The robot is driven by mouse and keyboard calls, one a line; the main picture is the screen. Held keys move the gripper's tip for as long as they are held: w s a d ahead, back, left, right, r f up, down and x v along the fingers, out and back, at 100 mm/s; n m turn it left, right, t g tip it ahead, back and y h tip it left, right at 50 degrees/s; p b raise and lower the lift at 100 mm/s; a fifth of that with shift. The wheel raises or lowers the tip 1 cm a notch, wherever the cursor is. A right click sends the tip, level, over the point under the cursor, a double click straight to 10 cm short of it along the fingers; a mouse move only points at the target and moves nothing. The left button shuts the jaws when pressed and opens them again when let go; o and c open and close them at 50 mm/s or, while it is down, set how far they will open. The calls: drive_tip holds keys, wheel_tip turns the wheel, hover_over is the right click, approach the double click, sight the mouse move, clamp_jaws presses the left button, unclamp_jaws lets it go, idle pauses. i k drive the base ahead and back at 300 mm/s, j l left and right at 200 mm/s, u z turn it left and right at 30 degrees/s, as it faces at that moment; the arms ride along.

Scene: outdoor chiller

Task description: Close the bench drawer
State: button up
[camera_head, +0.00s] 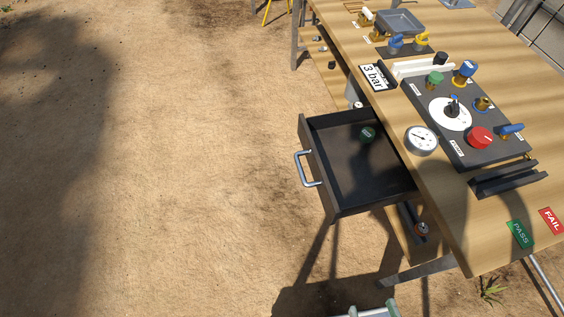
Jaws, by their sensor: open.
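The bench drawer (345,203) is dark grey and stands pulled out from the left side of the wooden bench (450,232). Its pale metal handle (306,169) is on the front panel, facing left. A small dark green round object (367,133) lies inside, towards the back; the rest of the visible drawer floor is bare. My gripper (372,311) shows only partly at the bottom edge, with greenish tips apart. It is open, below the drawer in the picture and clear of the handle. Most of it is out of frame.
On the bench are a dark panel (447,143) with knobs, a round gauge (421,140), a "3 bar" sign (375,77), a grey tray (400,22) and PASS (520,233) and FAIL (551,219) plates. The sandy ground (190,180) left of the drawer is clear.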

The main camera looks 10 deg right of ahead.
sight(350, 179)
drive_tip(key=i+j, duration=0.2)
drive_tip(key=j, duration=0.2)
drive_tip(key=i+j+u, duration=0.1)
drive_tip(key=j, duration=0.25)
drive_tip(key=i+j, duration=0.3)
drive_tip(key=j+u, duration=0.05)
drive_tip(key=j, duration=0.05)
